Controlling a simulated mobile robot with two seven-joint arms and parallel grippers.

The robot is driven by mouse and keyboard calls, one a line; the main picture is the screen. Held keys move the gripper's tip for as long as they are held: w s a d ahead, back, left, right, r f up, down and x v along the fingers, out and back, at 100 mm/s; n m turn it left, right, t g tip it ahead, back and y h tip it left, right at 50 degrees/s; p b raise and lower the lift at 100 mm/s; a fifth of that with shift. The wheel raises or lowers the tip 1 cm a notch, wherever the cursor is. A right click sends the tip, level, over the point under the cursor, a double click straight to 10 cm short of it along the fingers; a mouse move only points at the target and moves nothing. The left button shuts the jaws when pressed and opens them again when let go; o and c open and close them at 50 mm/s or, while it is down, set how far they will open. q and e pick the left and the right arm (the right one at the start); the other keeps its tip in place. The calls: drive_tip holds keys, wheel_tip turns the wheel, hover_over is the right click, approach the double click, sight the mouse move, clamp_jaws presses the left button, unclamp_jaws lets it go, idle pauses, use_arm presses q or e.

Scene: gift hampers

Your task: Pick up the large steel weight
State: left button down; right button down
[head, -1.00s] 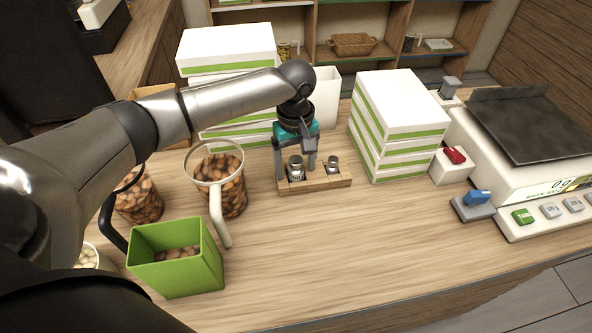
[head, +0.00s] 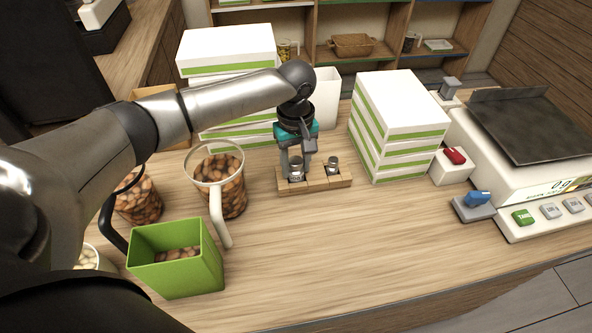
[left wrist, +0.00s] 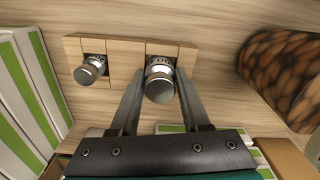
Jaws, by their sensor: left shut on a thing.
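The large steel weight (head: 296,171) stands upright in the left part of a small wooden block (head: 315,184) on the counter. My left gripper (head: 297,172) points down over it and is shut on it, one finger on each side. The left wrist view shows the large weight (left wrist: 160,82) between the two fingers (left wrist: 158,98), still at the block (left wrist: 122,48). A smaller steel weight (head: 332,164) stands in the right part of the block; it also shows in the left wrist view (left wrist: 90,71). My right gripper is not in view.
White boxes with green stripes are stacked right (head: 400,120) and behind left (head: 225,50). A jar of nuts (head: 232,185) with a scoop stands left of the block, a green bin (head: 175,258) in front. A scale (head: 530,130) stands far right. The front counter is clear.

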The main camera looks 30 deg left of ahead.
sight(296, 160)
use_arm(q)
drive_tip(key=shift+r, duration=0.1)
idle(0.4)
wheel_tip(296, 160, up, 20)
drive_tip(key=p, duration=0.2)
